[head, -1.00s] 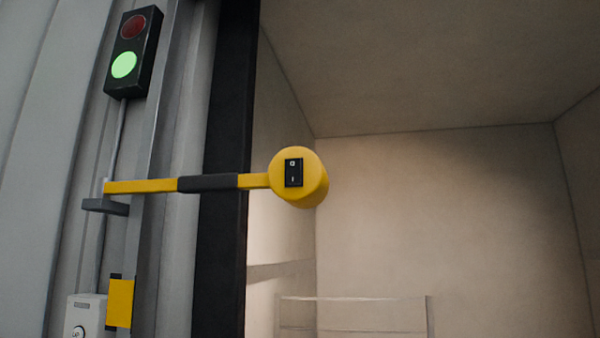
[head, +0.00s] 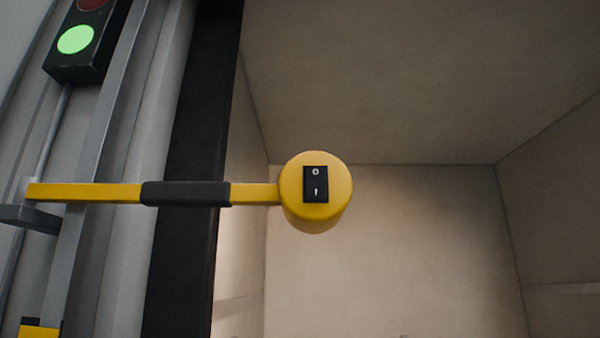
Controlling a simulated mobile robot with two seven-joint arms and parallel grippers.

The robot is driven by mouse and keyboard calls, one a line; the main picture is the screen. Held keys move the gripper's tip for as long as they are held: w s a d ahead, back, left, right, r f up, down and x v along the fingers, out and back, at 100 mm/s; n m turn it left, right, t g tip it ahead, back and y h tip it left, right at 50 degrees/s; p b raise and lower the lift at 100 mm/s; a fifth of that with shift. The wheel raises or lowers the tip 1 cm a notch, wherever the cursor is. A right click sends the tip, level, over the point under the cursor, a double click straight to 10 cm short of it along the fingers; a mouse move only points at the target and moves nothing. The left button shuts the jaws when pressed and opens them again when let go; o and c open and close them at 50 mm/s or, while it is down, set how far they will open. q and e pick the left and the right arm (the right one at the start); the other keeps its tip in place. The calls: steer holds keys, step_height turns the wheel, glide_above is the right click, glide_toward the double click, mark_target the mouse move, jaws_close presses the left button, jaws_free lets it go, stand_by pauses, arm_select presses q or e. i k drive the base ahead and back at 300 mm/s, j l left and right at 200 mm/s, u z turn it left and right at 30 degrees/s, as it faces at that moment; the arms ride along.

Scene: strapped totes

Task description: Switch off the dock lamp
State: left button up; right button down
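The dock lamp (head: 331,215) is a round yellow head at the end of a yellow arm (head: 85,193) with a dark grey sleeve (head: 185,194). The arm reaches from the left wall across the doorway. A black rocker switch (head: 315,184) marked 0 at the top and I at the bottom sits on the head's back, facing me. Which side of the rocker is pressed is too small to tell. The wall inside beyond the lamp looks warmly lit. Neither of my grippers is in view.
A signal box (head: 85,45) at the upper left shows green lit and red dark. A grey bracket (head: 30,217) carries the lamp arm beside a metal rail. A black door seal (head: 190,130) edges the opening. The space around the lamp head is clear.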

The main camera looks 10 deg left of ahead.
mark_target(315, 174)
steer(key=j+z, duration=0.15)
steer(key=j, duration=0.5)
steer(key=k+j+z, duration=0.1)
steer(key=j, duration=0.55)
steer(key=k, duration=0.05)
